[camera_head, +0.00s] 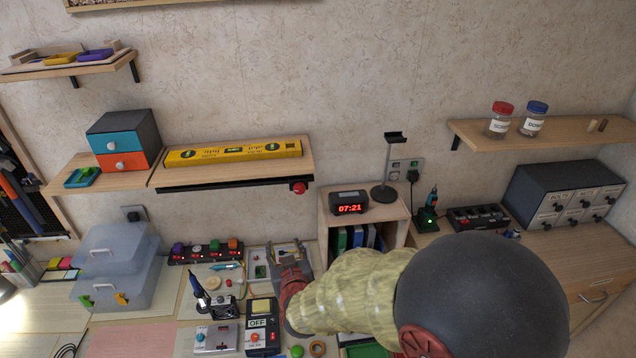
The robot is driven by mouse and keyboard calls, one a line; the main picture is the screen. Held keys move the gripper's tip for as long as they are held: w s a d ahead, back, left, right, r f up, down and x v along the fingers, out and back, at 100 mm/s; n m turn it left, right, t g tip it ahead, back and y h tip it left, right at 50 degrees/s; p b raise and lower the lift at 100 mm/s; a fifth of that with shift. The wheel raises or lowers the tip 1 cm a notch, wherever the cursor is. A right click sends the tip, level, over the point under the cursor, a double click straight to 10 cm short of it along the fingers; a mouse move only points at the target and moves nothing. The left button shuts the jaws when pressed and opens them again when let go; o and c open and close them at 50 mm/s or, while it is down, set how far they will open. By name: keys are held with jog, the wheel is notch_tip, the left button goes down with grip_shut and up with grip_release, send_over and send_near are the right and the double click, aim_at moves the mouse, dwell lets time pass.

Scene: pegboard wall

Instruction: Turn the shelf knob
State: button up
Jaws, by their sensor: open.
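A small red knob (298,188) sits at the right end of a black bar under the wooden shelf (220,178) on the wall. A yellow spirit level (233,152) lies on that shelf. My gripper (287,256) is below the knob in the picture, over the workbench, and apart from the knob. It looks small and grey, and its jaws are open. I see nothing held in it. My arm comes in from the lower right and covers part of the bench.
A cabinet with a red clock (348,203) and a dark stand (386,170) is right of the knob. A power strip (206,251), a soldering iron in its holder (215,299) and an OFF box (262,325) crowd the bench. The wall area around the knob is clear.

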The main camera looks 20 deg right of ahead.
aim_at(299, 191)
jog(key=w+d+r+t+h, duration=0.2)
jog(key=d+r+t+h, duration=0.25)
jog(key=r, duration=0.55)
jog(key=shift+m+g+y, duration=0.3)
jog(key=shift+g+y, duration=0.15)
jog(key=x, duration=0.8)
jog(key=shift+s+d+f, duration=0.15)
jog(key=shift+d, duration=0.2)
jog(key=shift+c, duration=0.4)
grip_shut()
jog(key=shift+b, duration=0.55)
jog(key=m+b, duration=0.4)
jog(key=shift+f+b, duration=0.15)
jog(key=shift+b, duration=0.15)
jog(key=m+b, duration=0.3)
jog(key=shift+r+m+b, duration=0.2)
jog(key=shift+m+b, duration=0.1)
jog(key=shift+m, duration=0.1)
